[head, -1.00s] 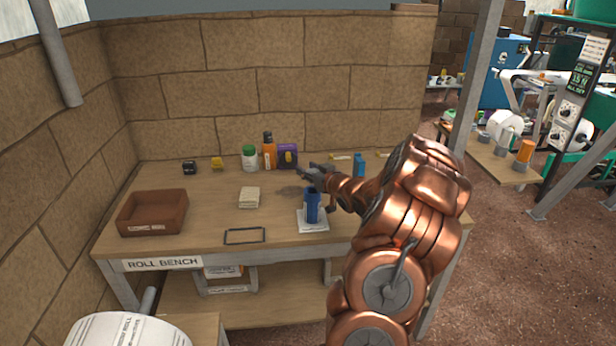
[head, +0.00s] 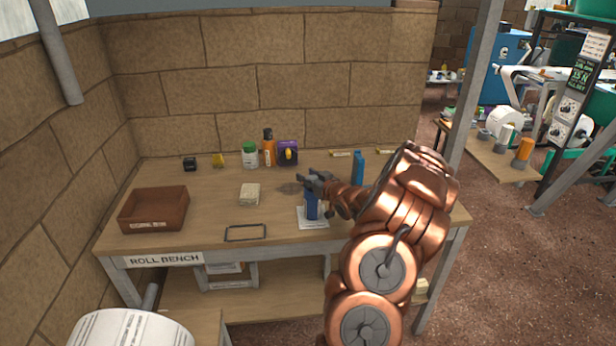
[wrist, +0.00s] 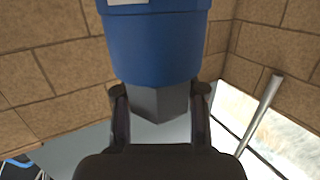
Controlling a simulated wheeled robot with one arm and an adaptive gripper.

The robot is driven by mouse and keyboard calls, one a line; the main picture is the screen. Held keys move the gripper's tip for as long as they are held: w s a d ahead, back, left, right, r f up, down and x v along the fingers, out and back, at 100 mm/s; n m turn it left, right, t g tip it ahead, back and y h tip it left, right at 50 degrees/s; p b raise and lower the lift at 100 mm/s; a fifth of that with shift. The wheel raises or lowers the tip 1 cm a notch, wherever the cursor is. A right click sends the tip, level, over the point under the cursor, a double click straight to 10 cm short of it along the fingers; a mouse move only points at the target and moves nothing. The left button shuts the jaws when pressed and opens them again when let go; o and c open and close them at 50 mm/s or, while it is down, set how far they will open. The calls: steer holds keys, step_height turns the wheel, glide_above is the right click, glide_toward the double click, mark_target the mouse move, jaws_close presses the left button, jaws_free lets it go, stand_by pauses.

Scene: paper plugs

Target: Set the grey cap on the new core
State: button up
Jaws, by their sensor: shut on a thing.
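A blue core (head: 312,207) stands upright on a white pad (head: 322,225) near the bench's front edge. It fills the upper part of the wrist view (wrist: 158,48). The grey cap (wrist: 158,103) is an angular grey block in the wrist view, between my two dark fingers at the end of the blue core. My gripper (head: 314,183) is shut on the cap, directly over the core. The cap appears to meet the core's end; I cannot tell whether it is fully seated. In the head view my fingers hide the cap.
A brown tray (head: 154,222) lies at the left. A cream stack (head: 249,194) and a dark frame (head: 245,233) lie mid-bench. A green-lidded jar (head: 249,157), orange bottle (head: 268,150) and purple item (head: 288,152) stand at the back. A blue item (head: 358,168) stands close behind my arm.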

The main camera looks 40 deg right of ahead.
steer(key=shift+f, duration=0.3)
steer(key=o, duration=0.8)
steer(key=shift+c, duration=0.2)
steer(key=shift+r, duration=0.15)
steer(key=shift+r, duration=0.25)
steer(key=shift+s+r, duration=0.1)
steer(key=shift+s, duration=0.1)
steer(key=b+v, duration=0.3)
steer(key=v, duration=0.8)
steer(key=shift+s, duration=0.35)
steer(key=shift+a, duration=0.15)
